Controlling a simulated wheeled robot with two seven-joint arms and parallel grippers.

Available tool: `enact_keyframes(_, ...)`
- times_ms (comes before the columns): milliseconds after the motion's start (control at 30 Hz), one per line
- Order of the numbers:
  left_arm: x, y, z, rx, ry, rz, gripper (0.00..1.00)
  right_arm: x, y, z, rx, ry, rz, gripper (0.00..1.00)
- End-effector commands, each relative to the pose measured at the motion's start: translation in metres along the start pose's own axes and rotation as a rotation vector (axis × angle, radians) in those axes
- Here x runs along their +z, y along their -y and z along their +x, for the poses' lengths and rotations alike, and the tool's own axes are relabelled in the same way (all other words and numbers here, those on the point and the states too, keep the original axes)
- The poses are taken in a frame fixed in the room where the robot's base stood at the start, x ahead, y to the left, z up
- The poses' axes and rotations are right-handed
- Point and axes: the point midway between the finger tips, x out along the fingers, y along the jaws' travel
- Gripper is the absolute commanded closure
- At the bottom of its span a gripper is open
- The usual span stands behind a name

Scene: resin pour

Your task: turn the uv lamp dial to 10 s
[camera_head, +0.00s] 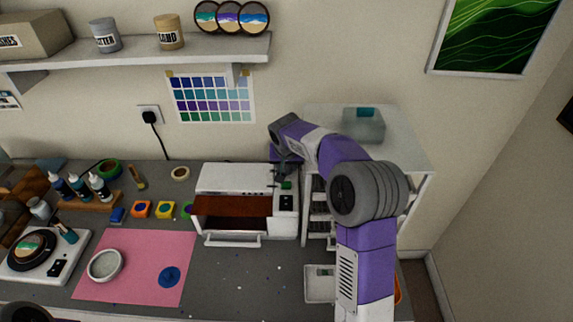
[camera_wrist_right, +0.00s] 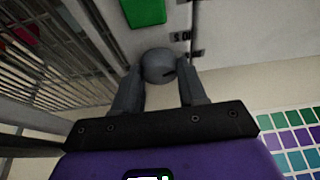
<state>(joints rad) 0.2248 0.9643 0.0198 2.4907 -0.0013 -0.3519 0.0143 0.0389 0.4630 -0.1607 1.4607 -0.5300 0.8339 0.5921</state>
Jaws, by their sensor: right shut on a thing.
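The UV lamp (camera_head: 232,176) is a white box on the bench with its front open and a brown-red panel across the opening. Its control strip is on the right side, with a green button (camera_head: 286,185) that also shows in the right wrist view (camera_wrist_right: 143,12). The grey round dial (camera_wrist_right: 158,62) is between the fingers of my right gripper (camera_wrist_right: 160,76), which is shut on it. A dark mark shows on the dial's edge. In the head view my right gripper (camera_head: 284,170) hides the dial. My left gripper is not in view.
A white rack (camera_head: 420,165) stands right of the lamp, close to my right arm, with a clear container (camera_head: 364,124) on top. A pink mat (camera_head: 140,285) with a round white mould (camera_head: 105,265) lies at left. A wall shelf (camera_head: 200,52) hangs above.

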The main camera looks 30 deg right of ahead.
Motion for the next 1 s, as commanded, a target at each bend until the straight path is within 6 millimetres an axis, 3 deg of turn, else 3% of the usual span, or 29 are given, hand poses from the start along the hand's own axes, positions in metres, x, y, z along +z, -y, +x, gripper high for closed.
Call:
enact_keyframes(200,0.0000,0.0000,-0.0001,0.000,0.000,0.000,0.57,-0.0015,-0.0001,-0.0013,-0.001,-0.005,0.002,0.89)
enact_keyframes(233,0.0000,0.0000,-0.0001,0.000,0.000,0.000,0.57,-0.0015,-0.0001,-0.0014,-0.001,-0.005,0.003,0.54)
enact_keyframes(367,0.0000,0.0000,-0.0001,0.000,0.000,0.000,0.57,-0.0012,0.0000,-0.0010,-0.001,-0.003,0.002,0.35)
enact_keyframes(767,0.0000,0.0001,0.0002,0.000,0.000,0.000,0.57,-0.0003,0.0008,-0.0001,0.010,-0.001,0.026,0.35)
enact_keyframes(1000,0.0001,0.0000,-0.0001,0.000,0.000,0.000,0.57,-0.0003,0.0026,-0.0001,0.078,0.000,0.187,0.35)
